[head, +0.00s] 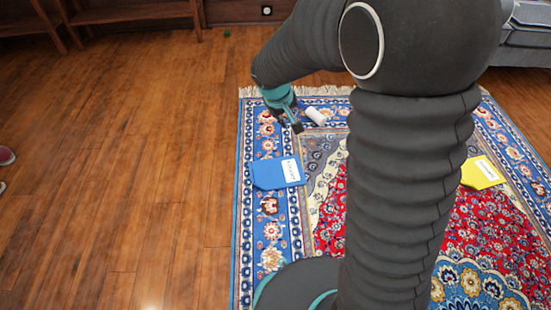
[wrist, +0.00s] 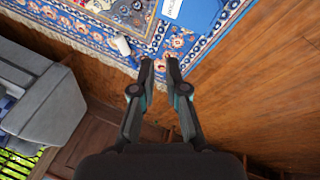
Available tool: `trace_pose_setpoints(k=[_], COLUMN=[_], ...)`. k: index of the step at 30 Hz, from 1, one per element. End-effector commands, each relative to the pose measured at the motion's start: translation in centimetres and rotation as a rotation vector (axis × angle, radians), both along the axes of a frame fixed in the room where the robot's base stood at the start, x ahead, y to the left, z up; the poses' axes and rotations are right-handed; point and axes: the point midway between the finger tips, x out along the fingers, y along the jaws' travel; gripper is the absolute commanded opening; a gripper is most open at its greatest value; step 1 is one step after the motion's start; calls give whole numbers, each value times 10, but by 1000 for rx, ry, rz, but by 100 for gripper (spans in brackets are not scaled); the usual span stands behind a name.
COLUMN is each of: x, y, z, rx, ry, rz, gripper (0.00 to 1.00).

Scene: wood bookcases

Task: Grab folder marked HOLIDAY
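A blue folder (head: 268,175) with a white label lies flat on the rug, left of my arm. It also shows at the top of the wrist view (wrist: 198,15), partly cut off. A yellow folder (head: 478,174) with a white label lies on the rug to the right, partly behind my arm. The writing on both labels is too small to read surely. My gripper (head: 291,124) is above the rug's far part, beyond the blue folder and apart from it. In the wrist view its two fingers (wrist: 160,62) stand apart with nothing between them.
A small white cylinder (head: 315,116) lies on the rug (head: 270,230) near my gripper. Bare wood floor (head: 130,170) is open to the left. A wooden shelf (head: 130,13) stands at the back, and a grey sofa (wrist: 50,105) shows in the wrist view.

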Motion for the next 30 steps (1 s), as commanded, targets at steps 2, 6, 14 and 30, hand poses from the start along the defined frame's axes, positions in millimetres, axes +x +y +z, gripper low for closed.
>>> trace_pose_setpoints(k=[2, 6, 14, 30], x=[16, 39, 61, 50], y=[16, 43, 96, 148], z=[-25, -71, -171, -310], rx=[-24, -62, -117, -161], ry=[21, 47, 97, 163], rz=[44, 116, 263, 446], gripper=[13, 13, 13, 13])
